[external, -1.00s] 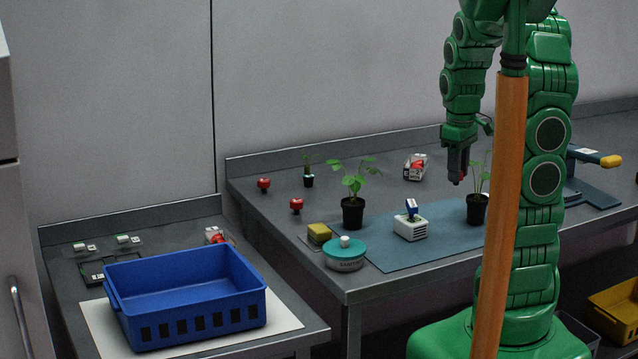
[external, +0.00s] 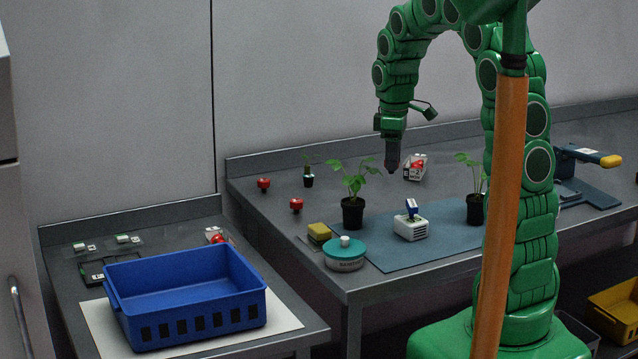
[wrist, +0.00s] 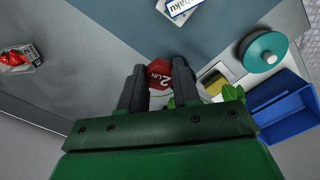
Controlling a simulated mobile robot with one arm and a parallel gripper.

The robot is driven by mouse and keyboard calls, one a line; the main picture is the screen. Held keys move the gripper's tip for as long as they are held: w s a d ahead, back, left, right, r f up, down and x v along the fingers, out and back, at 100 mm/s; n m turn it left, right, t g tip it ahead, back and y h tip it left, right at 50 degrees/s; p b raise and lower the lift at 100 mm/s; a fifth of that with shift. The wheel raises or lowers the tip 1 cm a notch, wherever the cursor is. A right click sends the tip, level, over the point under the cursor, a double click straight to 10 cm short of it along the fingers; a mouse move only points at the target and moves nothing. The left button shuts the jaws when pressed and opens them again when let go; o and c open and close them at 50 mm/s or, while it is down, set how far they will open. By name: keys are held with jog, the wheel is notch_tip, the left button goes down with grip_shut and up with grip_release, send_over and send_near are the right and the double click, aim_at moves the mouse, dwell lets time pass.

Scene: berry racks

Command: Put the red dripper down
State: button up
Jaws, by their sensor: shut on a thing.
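My gripper (external: 392,165) hangs pointing down over the larger bench, a little right of the middle potted plant. In the wrist view my gripper (wrist: 158,82) is shut on the red dripper (wrist: 159,73), a red piece lettered 2 L/H with a pale part below it. It is held between the two dark fingers, above the bench. In the external view the held dripper is too small and dark to make out clearly. Two other red pieces, a back one (external: 263,184) and a front one (external: 296,204), stand on the bench at the left.
A potted seedling (external: 352,212), white device (external: 411,229), teal-lidded tub (external: 345,254) and yellow sponge (external: 319,233) stand nearby. A carton (external: 415,167) with red contents is behind my gripper. The blue crate (external: 196,322) is on the lower bench. The blue mat (external: 410,255) has free room.

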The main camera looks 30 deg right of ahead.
jog(key=w+a+f+n, duration=0.1)
jog(key=w+a+n, duration=0.3)
jog(key=a, duration=0.8)
jog(key=w+a+f+n, duration=0.2)
jog(key=w+a+n, duration=0.15)
jog(key=a, duration=0.75)
jog(key=s+a+f+n, duration=0.2)
jog(key=a, duration=0.7)
jog(key=s+a+f+n, duration=0.2)
jog(key=a, duration=0.7)
jog(key=s+a+f+n, duration=0.1)
jog(key=s+a+n, duration=0.15)
jog(key=a, duration=0.65)
jog(key=shift+w+a+f, duration=1.35)
jog(key=shift+w+f, duration=0.25)
jog(key=shift+w, duration=0.2)
jog(key=shift+w+a+f, duration=1.4)
jog(key=shift+w+f, duration=0.2)
jog(key=shift+w, duration=0.25)
jog(key=shift+w+a+f, duration=1.35)
jog(key=shift+w+f, duration=0.25)
jog(key=shift+w, duration=0.2)
jog(key=shift+w+f, duration=0.1)
jog(key=shift+f, duration=0.1)
jog(key=shift+a+f, duration=0.1)
jog(key=shift+f, duration=1.5)
